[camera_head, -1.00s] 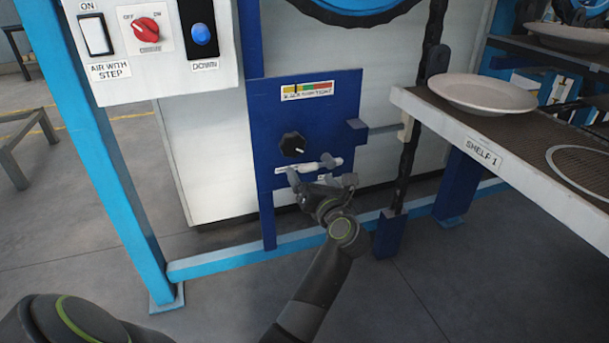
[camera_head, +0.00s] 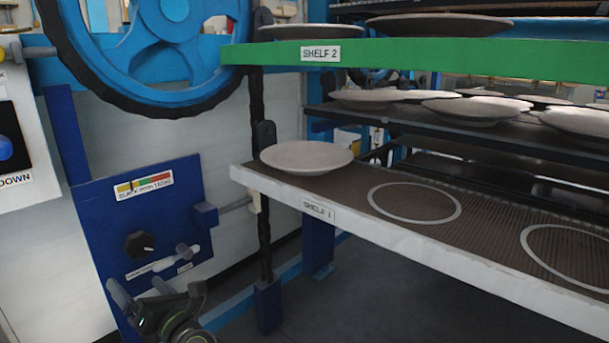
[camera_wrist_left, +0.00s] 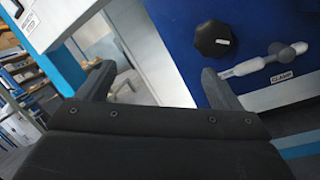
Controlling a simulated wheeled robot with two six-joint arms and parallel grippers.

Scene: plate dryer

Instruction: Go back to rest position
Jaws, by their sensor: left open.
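My left gripper (camera_head: 142,292) is at the bottom left of the head view, in front of the lower part of the blue panel (camera_head: 95,215). In the left wrist view its two fingers (camera_wrist_left: 160,85) are spread apart with nothing between them. A black knob (camera_wrist_left: 215,39) and a white clamp lever (camera_wrist_left: 262,64) are on the panel at the right of that view. The lever lies to the right of the right finger. In the head view the knob (camera_head: 139,244) and the lever (camera_head: 155,267) show just above the gripper. My right gripper is not in view.
Shelf 1 (camera_head: 350,222) juts out at the right, with a plate (camera_head: 306,157) and empty white rings on it. Green shelf 2 (camera_head: 400,56) holds plates above it. A large blue wheel (camera_head: 160,45) is at the upper left. Floor shows below shelf 1.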

